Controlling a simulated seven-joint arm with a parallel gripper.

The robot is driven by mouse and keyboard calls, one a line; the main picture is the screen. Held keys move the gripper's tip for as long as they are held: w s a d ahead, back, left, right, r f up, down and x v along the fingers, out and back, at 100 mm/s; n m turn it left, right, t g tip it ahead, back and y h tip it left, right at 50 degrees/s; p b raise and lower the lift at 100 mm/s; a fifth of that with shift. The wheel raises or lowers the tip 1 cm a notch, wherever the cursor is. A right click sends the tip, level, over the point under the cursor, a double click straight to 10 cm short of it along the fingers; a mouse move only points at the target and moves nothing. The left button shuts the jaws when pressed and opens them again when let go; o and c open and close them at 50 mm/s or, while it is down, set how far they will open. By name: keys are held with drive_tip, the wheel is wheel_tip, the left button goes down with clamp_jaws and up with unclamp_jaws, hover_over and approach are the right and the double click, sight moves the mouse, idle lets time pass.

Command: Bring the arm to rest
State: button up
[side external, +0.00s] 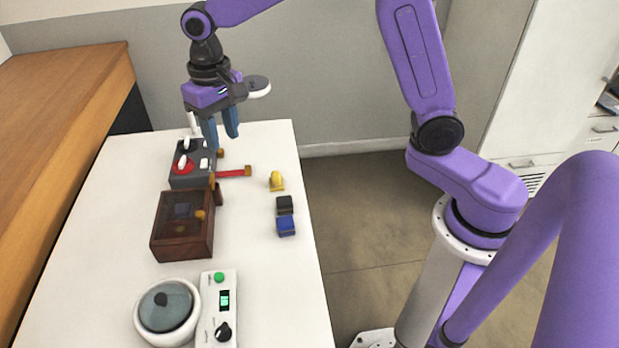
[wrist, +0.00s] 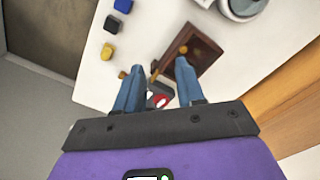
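My gripper (side external: 222,143) is at the far end of the white table (side external: 262,300), with its blue fingers pointing down above the grey switch box (side external: 182,181). In the wrist view its fingers (wrist: 158,68) are spread apart, with nothing held between them. Part of the switch box, with its red and white top, shows between the fingers in the wrist view (wrist: 158,97). My arm is raised and reaches over from the right side of the table.
A dark wooden box (side external: 167,247), a red bar (side external: 233,173), a yellow piece (side external: 277,182), a black block (side external: 285,204) and a blue block (side external: 286,227) are on the table. A lidded round pot (side external: 140,322) and white control panel (side external: 222,277) stand at the near end. A wooden counter (side external: 60,120) runs along the left.

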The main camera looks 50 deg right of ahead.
drive_tip(key=s+d+n, duration=0.4)
drive_tip(key=s, duration=0.5)
drive_tip(key=s+d+f+n, duration=0.1)
drive_tip(key=s+d+n, duration=0.3)
drive_tip(key=s, duration=0.6)
drive_tip(key=s+d+n, duration=0.4)
drive_tip(key=s+n, duration=0.1)
drive_tip(key=s, duration=0.5)
drive_tip(key=shift+f, duration=0.2)
